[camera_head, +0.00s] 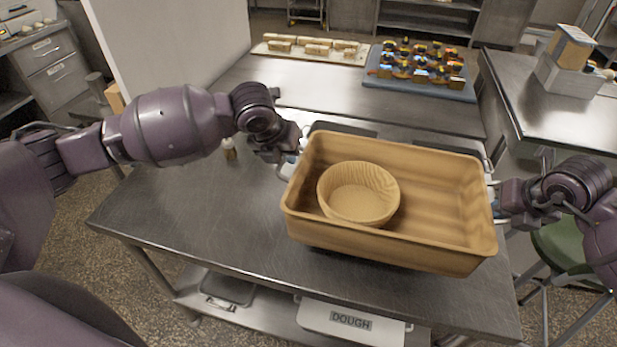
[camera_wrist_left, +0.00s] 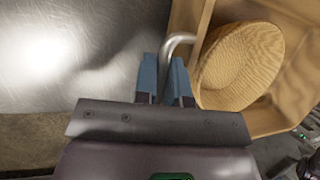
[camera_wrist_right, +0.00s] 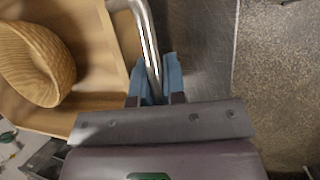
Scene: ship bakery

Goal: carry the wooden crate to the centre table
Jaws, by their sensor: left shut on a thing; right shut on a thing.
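The crate also shows in the left wrist view (camera_wrist_left: 293,117) and the right wrist view (camera_wrist_right: 97,40). My left gripper (camera_head: 288,160) is shut on the metal handle (camera_wrist_left: 172,50) at the crate's left end. My right gripper (camera_head: 500,200) is shut on the handle (camera_wrist_right: 150,45) at its right end. The crate looks level. I cannot tell for sure whether its bottom touches the table.
Behind are a board of loaves (camera_head: 310,50) and a blue tray of pastries (camera_head: 420,85). A green stool (camera_head: 562,248) stands right. A dough bin (camera_head: 350,322) sits below.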

